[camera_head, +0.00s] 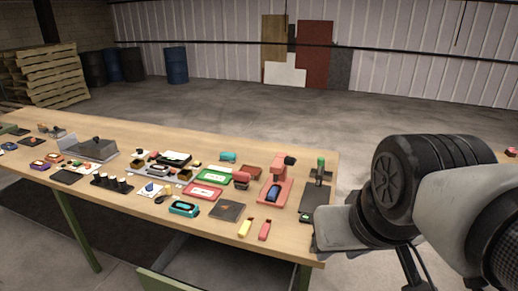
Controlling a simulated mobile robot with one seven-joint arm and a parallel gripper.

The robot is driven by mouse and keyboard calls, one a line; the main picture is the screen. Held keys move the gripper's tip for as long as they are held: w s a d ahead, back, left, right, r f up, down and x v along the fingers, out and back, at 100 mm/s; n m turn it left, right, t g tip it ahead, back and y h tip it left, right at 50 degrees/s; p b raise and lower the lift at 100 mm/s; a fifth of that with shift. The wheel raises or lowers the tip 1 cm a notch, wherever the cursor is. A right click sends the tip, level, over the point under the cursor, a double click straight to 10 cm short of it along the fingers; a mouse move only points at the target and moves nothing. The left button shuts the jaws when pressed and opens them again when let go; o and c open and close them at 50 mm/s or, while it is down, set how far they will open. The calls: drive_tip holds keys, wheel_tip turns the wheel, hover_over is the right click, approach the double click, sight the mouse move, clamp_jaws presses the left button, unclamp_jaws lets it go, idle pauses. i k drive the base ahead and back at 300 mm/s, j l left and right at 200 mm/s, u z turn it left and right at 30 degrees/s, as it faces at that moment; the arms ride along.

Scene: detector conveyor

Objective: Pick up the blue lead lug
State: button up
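Several small blue items lie on the long wooden table, and I cannot tell for certain which is the lead lug. A small blue piece (150,188) sits on a white pad left of the table's middle. My arm fills the right side of the view, beside the table's right end. Nothing is seen held.
The table (130,140) is crowded with green and red trays, a teal box (184,208), a dark plate (227,210), and yellow (245,227) and red (265,230) blocks near the front edge. A green-topped stand (319,172) is near my arm. Floor behind is clear; pallets (45,75) and barrels stand far left.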

sight(273, 192)
drive_tip(key=l+u, duration=0.2)
drive_tip(key=l, duration=0.35)
drive_tip(key=k+l+u, duration=0.2)
drive_tip(key=l, duration=0.35)
drive_tip(key=l+u, duration=0.45)
drive_tip(key=l, duration=0.7)
drive_tip(key=i+l+u, duration=0.15)
drive_tip(key=l, duration=0.2)
drive_tip(key=i+l+u, duration=0.2)
drive_tip(key=l, duration=0.15)
drive_tip(key=l+u, duration=0.15)
drive_tip(key=l, duration=0.2)
drive_tip(key=i+l+u, duration=0.6)
drive_tip(key=i+l, duration=0.2)
